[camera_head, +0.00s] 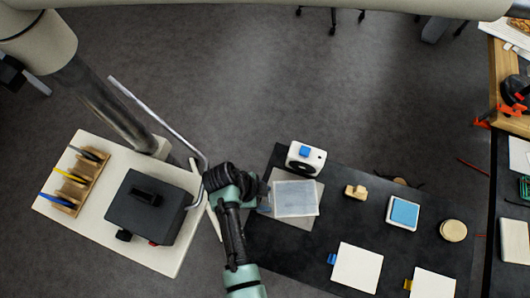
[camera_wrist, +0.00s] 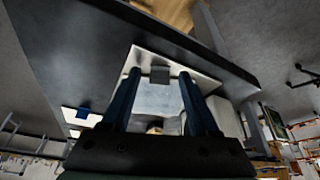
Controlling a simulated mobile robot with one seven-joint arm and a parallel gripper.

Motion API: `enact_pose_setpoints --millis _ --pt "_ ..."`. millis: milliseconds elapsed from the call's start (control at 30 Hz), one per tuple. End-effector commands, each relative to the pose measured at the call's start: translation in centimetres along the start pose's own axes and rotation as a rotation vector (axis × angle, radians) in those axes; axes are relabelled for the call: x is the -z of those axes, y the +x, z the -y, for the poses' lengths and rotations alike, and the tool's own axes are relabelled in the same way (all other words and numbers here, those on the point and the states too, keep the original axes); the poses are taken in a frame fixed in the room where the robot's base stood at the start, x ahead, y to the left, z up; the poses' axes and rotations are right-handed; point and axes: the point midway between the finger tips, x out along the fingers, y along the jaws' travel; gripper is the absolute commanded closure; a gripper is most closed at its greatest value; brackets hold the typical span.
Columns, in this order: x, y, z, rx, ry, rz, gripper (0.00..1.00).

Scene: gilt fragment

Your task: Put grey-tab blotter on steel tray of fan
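The pale blotter (camera_head: 296,199) lies flat over the steel tray (camera_head: 302,223) in front of the white fan (camera_head: 306,157). Its grey tab (camera_wrist: 160,75) points toward my gripper. My gripper (camera_head: 264,196) is at the tray's left side, beside the tab. In the wrist view the two dark fingers (camera_wrist: 159,78) stand apart, with the tab between their tips and clear gaps on both sides. Whether the blotter touches the tray everywhere cannot be told.
A blue-tab blotter (camera_head: 357,267) and a yellow-tab one (camera_head: 432,285) lie on the dark table (camera_head: 300,265). A blue pad (camera_head: 404,212), a wooden block (camera_head: 356,191) and a round tan piece (camera_head: 453,230) are to the right. A black box (camera_head: 146,207) stands on the left table.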

Motion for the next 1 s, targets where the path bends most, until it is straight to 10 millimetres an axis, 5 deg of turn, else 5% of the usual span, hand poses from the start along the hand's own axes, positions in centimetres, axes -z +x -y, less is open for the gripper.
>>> enact_pose_setpoints --millis 367,1000 --pt "0.1 -0.6 0.0 0.001 0.0 0.0 0.39" --pt "0.0 -11.4 0.1 0.003 0.0 0.001 0.39"
